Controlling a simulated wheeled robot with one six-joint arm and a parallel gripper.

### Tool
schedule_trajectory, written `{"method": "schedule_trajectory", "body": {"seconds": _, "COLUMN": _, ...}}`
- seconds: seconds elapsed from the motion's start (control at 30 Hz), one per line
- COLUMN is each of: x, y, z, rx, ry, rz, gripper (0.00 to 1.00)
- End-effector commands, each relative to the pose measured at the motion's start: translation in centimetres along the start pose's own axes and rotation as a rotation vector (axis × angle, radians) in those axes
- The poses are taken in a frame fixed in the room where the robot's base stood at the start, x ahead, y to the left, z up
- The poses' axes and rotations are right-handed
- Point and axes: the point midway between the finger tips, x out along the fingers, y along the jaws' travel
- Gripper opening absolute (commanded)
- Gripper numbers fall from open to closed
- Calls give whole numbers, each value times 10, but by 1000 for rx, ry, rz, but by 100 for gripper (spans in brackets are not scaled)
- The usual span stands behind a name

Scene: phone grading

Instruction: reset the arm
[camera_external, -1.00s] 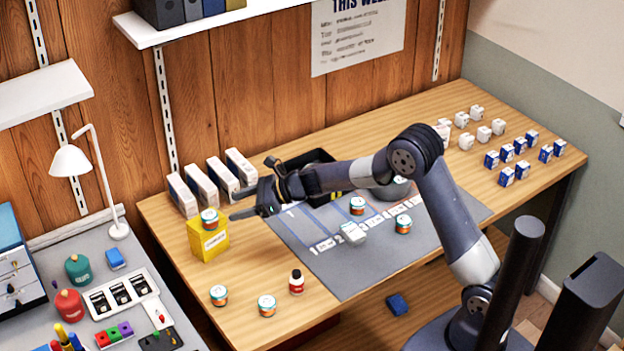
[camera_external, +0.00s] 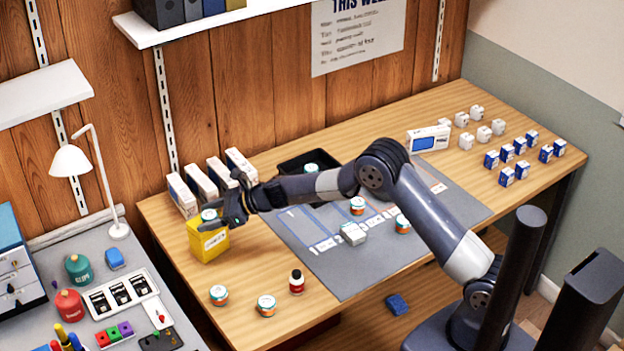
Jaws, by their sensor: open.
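My gripper (camera_external: 226,209) is open at the left part of the wooden table (camera_external: 180,232). Its fingers are beside a small round tin (camera_external: 209,215) with a white lid, which sits on top of a yellow box (camera_external: 208,243). The fingers partly hide the tin, and I cannot tell whether they touch it. My arm reaches across the table from the right, over the grey mat (camera_external: 350,282).
White boxes (camera_external: 201,182) stand behind the gripper. A black tray (camera_external: 290,164) is at the back. More tins (camera_external: 219,295) and a red bottle (camera_external: 296,282) are at the front. A white box (camera_external: 428,139), white cubes and blue boxes (camera_external: 507,176) stand right.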

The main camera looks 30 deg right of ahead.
Motion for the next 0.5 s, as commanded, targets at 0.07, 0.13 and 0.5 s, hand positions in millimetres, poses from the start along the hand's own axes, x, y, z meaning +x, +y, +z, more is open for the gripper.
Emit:
{"method": "schedule_trajectory", "body": {"seconds": 0.07, "x": -9, "y": -1, "z": 24, "rx": -6, "ry": -9, "rz": -3, "gripper": 63}}
{"method": "schedule_trajectory", "body": {"seconds": 0.13, "x": -15, "y": -1, "z": 36, "rx": -7, "ry": -9, "rz": -3, "gripper": 63}}
{"method": "schedule_trajectory", "body": {"seconds": 0.5, "x": -46, "y": -4, "z": 86, "rx": -1, "ry": -2, "rz": -5, "gripper": 63}}
